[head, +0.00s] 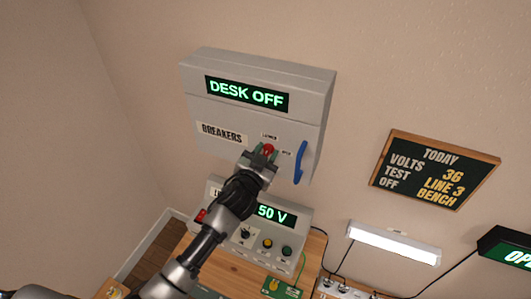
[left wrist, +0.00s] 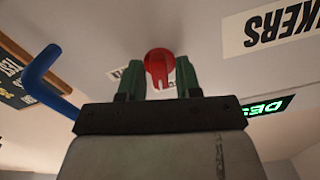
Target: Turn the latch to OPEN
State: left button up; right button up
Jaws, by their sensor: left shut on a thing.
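A grey breaker box (head: 225,115) hangs on the wall, with a green-lit display reading DESK OFF. A small red latch (head: 268,148) sits low on its front, beside two small labels too small to read surely. My left gripper (head: 262,156) reaches up to the box from below and is shut on the red latch. In the left wrist view the latch (left wrist: 160,63) shows between the two green fingers of my gripper (left wrist: 158,80). The latch's slotted lower part is partly between the fingers. My right gripper is not in view.
A blue handle (head: 300,161) stands out from the box just right of the latch. Below is a grey unit (head: 250,235) showing 50 V, with knobs. A wooden desk (head: 235,282) is under it. A chalkboard (head: 435,168) and a lit lamp (head: 393,242) are at right.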

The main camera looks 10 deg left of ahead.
pick_arm(q)
jog(key=m, duration=0.3)
jog(key=shift+m, duration=0.4)
jog(key=m, duration=0.3)
jog(key=shift+m, duration=0.3)
jog(key=m, duration=0.4)
jog(key=shift+d+f, duration=0.1)
jog(key=shift+f+m+p, duration=0.1)
jog(key=shift+m+p, duration=0.2)
jog(key=shift+m, duration=1.3)
jog(key=o, duration=0.6)
